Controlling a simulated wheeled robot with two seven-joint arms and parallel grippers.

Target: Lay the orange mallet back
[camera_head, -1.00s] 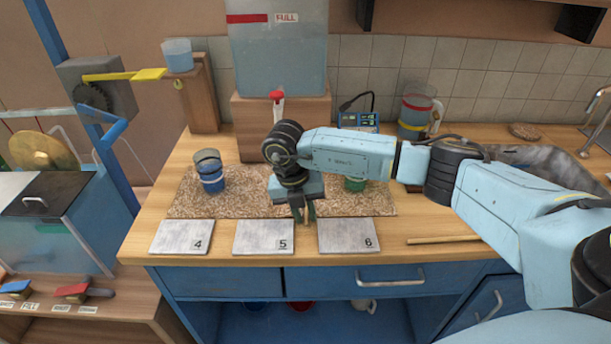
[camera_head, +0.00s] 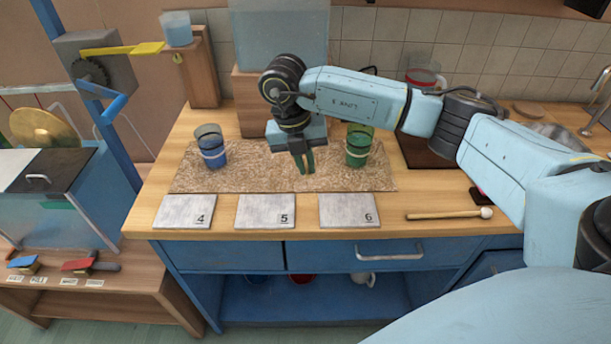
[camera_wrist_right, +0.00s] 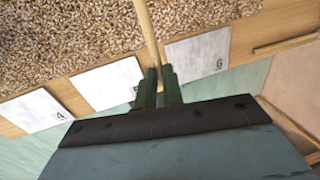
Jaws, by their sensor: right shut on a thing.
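My right gripper (camera_head: 303,163) is above the speckled mat, between the blue cup and the green cup, pointing down. In the right wrist view its dark green fingers (camera_wrist_right: 158,88) are shut on a thin wooden stick (camera_wrist_right: 147,30), which runs away from the fingertips over the mat. No mallet head shows on this stick, so I cannot tell its colour. Another mallet (camera_head: 445,214), with a wooden handle and a pale head, lies on the counter right of plate 6. My left gripper is not in view.
Metal plates 4 (camera_head: 185,212), 5 (camera_head: 265,212) and 6 (camera_head: 348,211) line the counter's front edge. Behind them is the speckled mat (camera_head: 240,180) with the blue cup (camera_head: 211,150) and the green cup (camera_head: 359,147). Bare wood (camera_head: 425,190) shows right of the mat.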

